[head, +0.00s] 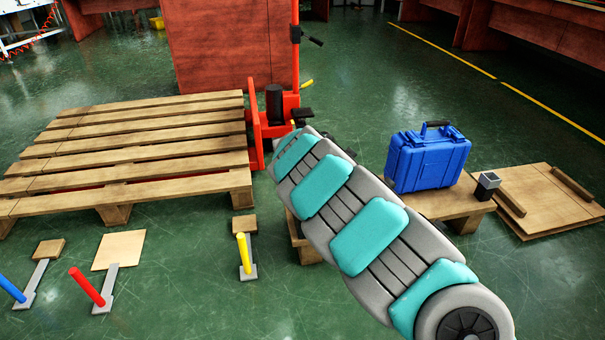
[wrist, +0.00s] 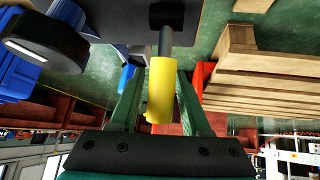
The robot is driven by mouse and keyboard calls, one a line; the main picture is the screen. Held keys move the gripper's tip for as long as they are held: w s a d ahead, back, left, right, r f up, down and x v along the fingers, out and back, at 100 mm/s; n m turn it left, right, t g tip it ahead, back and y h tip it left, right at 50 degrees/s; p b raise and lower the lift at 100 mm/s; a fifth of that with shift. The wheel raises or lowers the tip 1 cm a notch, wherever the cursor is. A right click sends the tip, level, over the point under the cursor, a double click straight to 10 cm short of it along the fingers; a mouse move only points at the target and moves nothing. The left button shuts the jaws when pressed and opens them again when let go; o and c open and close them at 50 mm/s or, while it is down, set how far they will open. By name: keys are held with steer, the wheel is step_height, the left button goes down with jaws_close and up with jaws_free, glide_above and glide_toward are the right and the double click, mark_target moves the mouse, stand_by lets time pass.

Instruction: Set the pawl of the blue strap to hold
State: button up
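No blue strap or pawl can be clearly made out in either view. In the wrist view my gripper (wrist: 160,78) has its two green fingers apart, one on each side of a yellow cylindrical grip (wrist: 161,88). The grip sits on a dark rod; small gaps seem to show between it and the fingers. A small blue piece (wrist: 127,77) shows beyond the left finger. In the head view my arm hides the gripper. A yellow tip (head: 306,84) shows by the red pallet jack (head: 255,120).
A wooden pallet (head: 130,150) lies on the left. Blue (head: 12,290), red (head: 86,287) and yellow (head: 244,252) handles stand on the floor before it. A blue case (head: 428,160) sits on a low wooden platform (head: 450,203) right of my arm.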

steer(key=shift+o, duration=0.7)
steer(key=p+v, duration=0.1)
steer(key=v, duration=0.7)
